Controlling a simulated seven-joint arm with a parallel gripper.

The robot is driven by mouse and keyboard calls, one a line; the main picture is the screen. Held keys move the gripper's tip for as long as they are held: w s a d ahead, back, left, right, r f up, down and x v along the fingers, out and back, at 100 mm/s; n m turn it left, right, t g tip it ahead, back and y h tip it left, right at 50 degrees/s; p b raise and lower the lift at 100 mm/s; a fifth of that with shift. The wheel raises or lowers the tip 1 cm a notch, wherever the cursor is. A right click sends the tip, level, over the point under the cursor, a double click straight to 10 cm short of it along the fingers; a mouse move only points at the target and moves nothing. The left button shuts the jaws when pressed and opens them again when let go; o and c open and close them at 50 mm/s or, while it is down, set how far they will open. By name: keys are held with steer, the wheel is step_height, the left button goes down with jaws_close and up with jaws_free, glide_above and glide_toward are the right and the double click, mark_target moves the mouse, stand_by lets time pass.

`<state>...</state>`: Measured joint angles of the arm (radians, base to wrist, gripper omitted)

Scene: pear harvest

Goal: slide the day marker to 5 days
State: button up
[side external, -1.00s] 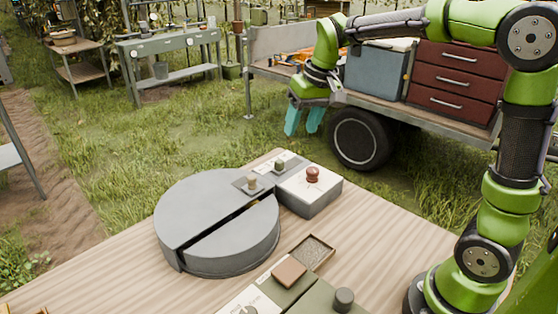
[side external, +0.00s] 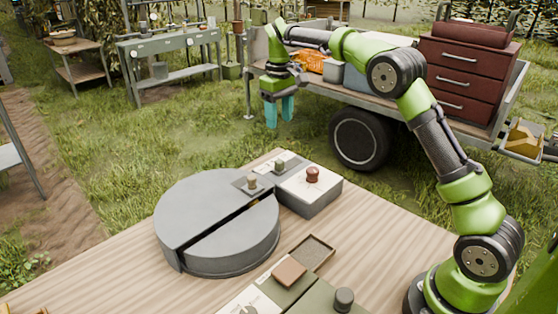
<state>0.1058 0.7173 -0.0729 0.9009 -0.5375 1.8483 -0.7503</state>
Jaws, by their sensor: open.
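A round grey drum (side external: 205,215) with a straight slot across its top stands on the wooden table. A box (side external: 310,195) with a pale top joins its far right side. A red-brown knob (side external: 312,174) sits on this box, with a small olive knob (side external: 280,165) on a dark strip and a tan peg (side external: 251,181) nearer the drum. I cannot tell which part is the day marker, and no scale is readable. My gripper (side external: 279,112) is open and empty, its teal fingers pointing down, well above and beyond the box.
In front lies a green-and-white panel with a brown block (side external: 289,272), a dark round knob (side external: 344,298) and a shallow tray (side external: 312,251). A trailer with a red drawer chest (side external: 465,75) stands behind. The table (side external: 390,235) is bare to the right of the box.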

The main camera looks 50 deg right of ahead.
mark_target(280, 160)
step_height(280, 160, down, 13)
steer(key=shift+f, duration=0.15)
steer(key=shift+c, duration=0.5)
jaws_close()
steer(key=shift+d, duration=0.1)
